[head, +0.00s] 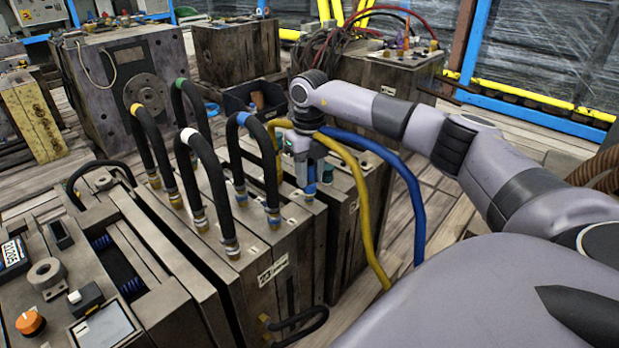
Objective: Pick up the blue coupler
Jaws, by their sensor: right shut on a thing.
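My right arm reaches in from the right, and its gripper (304,160) points down over the right part of the near mould block (290,245). It is shut on the blue coupler (311,182), a small upright blue piece that shows just below the fingers. The fingers hide part of the coupler. I cannot tell whether its lower end touches the mould top. A blue hose (415,200) runs behind my wrist and hangs down to the right. My left gripper is not in view.
A yellow hose (360,190) passes close by the gripper and hangs over the mould's right side. Several black hose loops with coloured bands, one blue-banded (242,118), stand left of the gripper. A dark bin (254,97) is behind. Plank floor (440,205) is clear to the right.

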